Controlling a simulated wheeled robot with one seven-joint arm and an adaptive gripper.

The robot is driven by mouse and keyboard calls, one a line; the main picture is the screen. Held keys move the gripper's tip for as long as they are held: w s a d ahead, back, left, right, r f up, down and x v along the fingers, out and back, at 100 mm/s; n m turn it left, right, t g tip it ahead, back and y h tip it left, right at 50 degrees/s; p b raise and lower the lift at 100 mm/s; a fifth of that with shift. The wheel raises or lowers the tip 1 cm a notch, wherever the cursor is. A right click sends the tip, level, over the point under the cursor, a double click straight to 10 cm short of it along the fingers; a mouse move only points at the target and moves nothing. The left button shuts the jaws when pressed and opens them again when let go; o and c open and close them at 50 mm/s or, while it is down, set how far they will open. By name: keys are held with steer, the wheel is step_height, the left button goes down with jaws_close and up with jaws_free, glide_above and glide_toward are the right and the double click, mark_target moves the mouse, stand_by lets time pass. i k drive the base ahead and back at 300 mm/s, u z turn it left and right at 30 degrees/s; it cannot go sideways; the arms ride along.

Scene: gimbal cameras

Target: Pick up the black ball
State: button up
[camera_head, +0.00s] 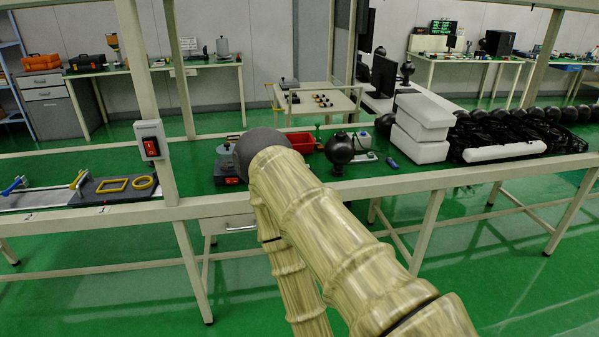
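A black ball-shaped thing (340,149) stands on the near workbench, just right of my arm, with a small base or part under it. A dark grey rounded shape (259,143) shows at the upper end of my pale, banded arm; I cannot tell whether it is a ball or a part of my arm. Several more black balls (553,114) sit in a row at the back right of the bench. My gripper does not show; only arm links cross the front of the bench.
A red bin (301,142) stands behind my arm. White foam blocks (423,127) are stacked to the right, beside black parts (500,131). A bench post with a red switch (152,142) rises at left. Bare bench top (205,158) shows left of my arm. Green floor lies in front.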

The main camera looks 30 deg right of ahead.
mark_target(339, 150)
steer(key=u, duration=0.25)
steer(key=k, duration=0.25)
steer(key=z, duration=1.25)
steer(key=i, duration=1.5)
steer(key=u, duration=0.25)
